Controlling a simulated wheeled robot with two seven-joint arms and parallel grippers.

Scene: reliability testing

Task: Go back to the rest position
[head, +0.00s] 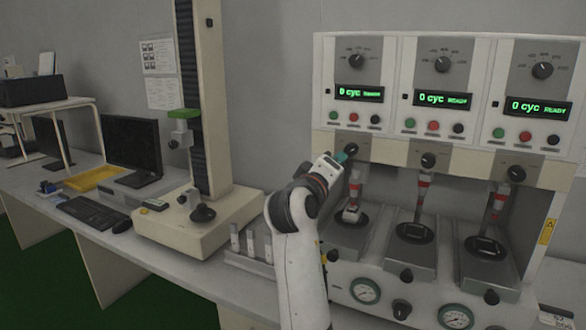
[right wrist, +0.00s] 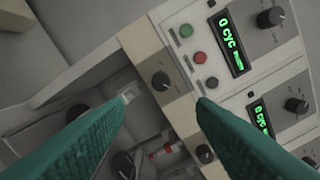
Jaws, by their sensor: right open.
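My right arm rises from the bottom middle of the head view, and its right gripper (head: 341,157) is at the left station of a three-station test machine (head: 437,152). In the right wrist view the two green fingers are spread apart with nothing between them (right wrist: 161,99). Past the fingertips is the black lower knob (right wrist: 161,81) of the left station. It shows just right of the gripper in the head view (head: 352,149). I cannot tell whether a finger touches it. My left gripper is not in view.
The stations' displays (head: 359,93) read "0 cyc READY". A tall column stand (head: 203,215) and a rack of white tubes (head: 250,257) stand left of my arm. A monitor (head: 132,146), keyboard (head: 92,211) and yellow tray (head: 93,178) sit further left on the bench.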

